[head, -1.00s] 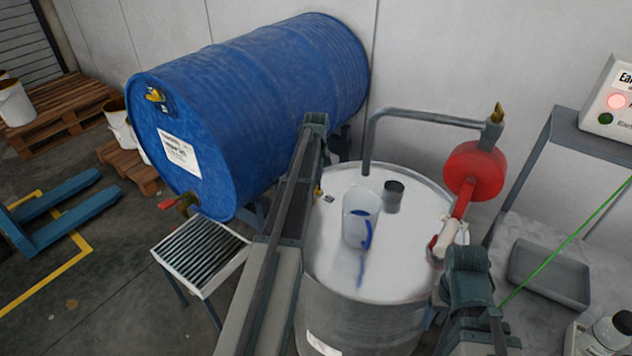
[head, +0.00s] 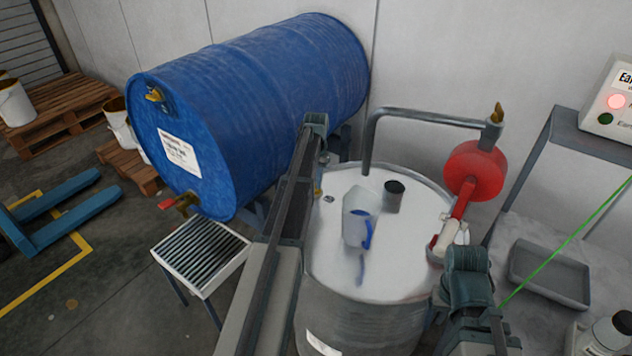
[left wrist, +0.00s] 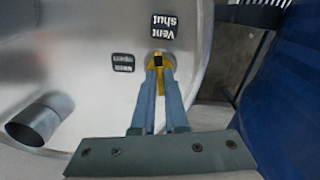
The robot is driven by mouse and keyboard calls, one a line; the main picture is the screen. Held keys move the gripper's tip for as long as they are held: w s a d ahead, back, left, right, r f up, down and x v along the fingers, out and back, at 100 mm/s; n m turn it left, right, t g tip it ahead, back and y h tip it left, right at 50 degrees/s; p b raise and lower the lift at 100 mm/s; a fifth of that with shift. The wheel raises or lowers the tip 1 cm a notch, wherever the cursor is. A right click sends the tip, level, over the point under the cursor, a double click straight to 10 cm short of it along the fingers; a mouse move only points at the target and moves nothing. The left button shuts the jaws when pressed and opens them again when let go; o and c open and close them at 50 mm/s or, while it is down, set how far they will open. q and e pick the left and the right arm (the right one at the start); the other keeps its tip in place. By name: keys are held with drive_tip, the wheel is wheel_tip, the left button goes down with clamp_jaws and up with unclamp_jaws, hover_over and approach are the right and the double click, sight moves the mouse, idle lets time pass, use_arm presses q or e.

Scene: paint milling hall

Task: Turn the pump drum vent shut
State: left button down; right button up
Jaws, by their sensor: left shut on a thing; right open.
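The steel pump drum (head: 400,270) stands upright in the middle of the head view. Its small yellow vent handle (head: 318,190) is at the lid's left edge, beside my left arm. In the left wrist view, my left gripper (left wrist: 158,75) is shut on the yellow vent handle (left wrist: 158,60), which is partly hidden by the fingers. A "Vent shut" label (left wrist: 166,26) is above the handle and a second black label (left wrist: 123,62) is to its left, its text hard to read. My right gripper (head: 449,238) is open near the red pump's pale crank grip, partly hidden.
A jug (head: 359,218) and a dark short pipe (head: 394,196) stand on the lid. A blue drum (head: 250,95) lies at left. A green cord (head: 570,237) crosses at right.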

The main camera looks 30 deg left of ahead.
use_arm(q)
drive_tip(key=shift+m, duration=1)
drive_tip(key=c, duration=0.9)
unclamp_jaws()
drive_tip(key=shift+c, duration=0.2)
wheel_tip(320, 180, up, 14)
drive_tip(key=p, duration=1.3)
drive_tip(key=shift+p, duration=0.4)
drive_tip(key=shift+f, duration=0.1)
